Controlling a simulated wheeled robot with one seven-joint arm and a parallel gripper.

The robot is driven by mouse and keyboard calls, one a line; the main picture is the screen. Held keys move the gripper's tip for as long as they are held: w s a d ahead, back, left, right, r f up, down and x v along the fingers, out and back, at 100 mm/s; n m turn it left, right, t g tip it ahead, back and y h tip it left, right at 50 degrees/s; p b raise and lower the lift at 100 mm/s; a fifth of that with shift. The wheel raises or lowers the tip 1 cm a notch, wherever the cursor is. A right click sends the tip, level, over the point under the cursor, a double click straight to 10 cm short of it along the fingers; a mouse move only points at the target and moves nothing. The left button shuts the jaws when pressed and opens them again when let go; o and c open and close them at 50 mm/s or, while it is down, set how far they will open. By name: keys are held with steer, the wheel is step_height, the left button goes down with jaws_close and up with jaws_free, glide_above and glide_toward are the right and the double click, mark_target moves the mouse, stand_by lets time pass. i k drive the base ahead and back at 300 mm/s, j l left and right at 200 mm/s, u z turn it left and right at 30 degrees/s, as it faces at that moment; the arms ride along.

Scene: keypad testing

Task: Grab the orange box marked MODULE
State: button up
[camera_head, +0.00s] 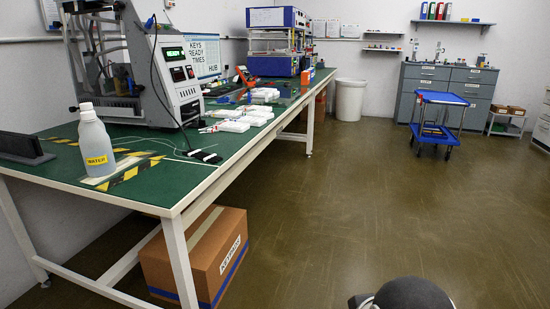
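A small orange box (306,78) stands upright toward the far end of the green workbench (165,190), near the bench's right edge. It is too small in the view for any marking on it to be read, so I cannot tell whether it says MODULE. My gripper is not in view. A dark rounded part at the bottom edge appears to be my own arm.
A tester machine (172,85), a WATER bottle (95,145) and white packs (242,118) are on the bench. A cardboard box (200,255) sits underneath. A blue cart (443,97) and white bin (350,100) stand farther back. The floor (370,200) right of the bench is clear.

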mark_target(305, 74)
steer(key=i+l+z, duration=0.6)
steer(key=i, duration=0.25)
steer(key=i+l+z, duration=0.15)
steer(key=i+z, duration=0.15)
steer(key=i, duration=0.15)
steer(key=i+z, duration=0.3)
steer(key=i, duration=2.5)
steer(key=i+l+u, duration=0.1)
steer(key=i+u, duration=0.2)
steer(key=i+l+u, duration=0.25)
steer(key=i, duration=0.3)
steer(key=i+l+u, duration=0.55)
steer(key=u, duration=0.15)
steer(key=i+l+u, duration=0.65)
steer(key=l+u, duration=0.15)
steer(key=i+l+u, duration=0.15)
steer(key=l+u, duration=0.25)
steer(key=l, duration=0.2)
